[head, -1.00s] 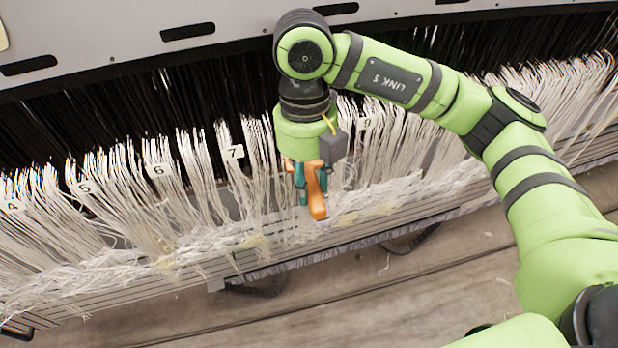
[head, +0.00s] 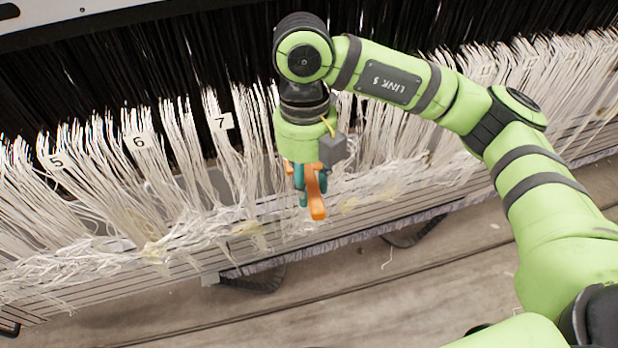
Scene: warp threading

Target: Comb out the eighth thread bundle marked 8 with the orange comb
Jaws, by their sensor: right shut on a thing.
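My right gripper (head: 303,186) hangs pointing down in front of the white thread bundles, in the middle of the head view. It is shut on the orange comb (head: 317,198), whose orange end sticks out below the fingers. The comb's teeth cannot be made out. The tag 7 (head: 222,122) sits on a bundle just left of the gripper. The tag marked 8 does not show; my arm and gripper cover the threads right of tag 7. Whether the comb touches threads cannot be told. My left gripper is not in view.
Tag 6 (head: 138,142) and tag 5 (head: 57,160) mark bundles further left. Loose tangled white threads lie along the lower rail (head: 180,268). Dark threads hang behind, under a grey metal beam (head: 90,12). The floor (head: 400,290) in front is clear.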

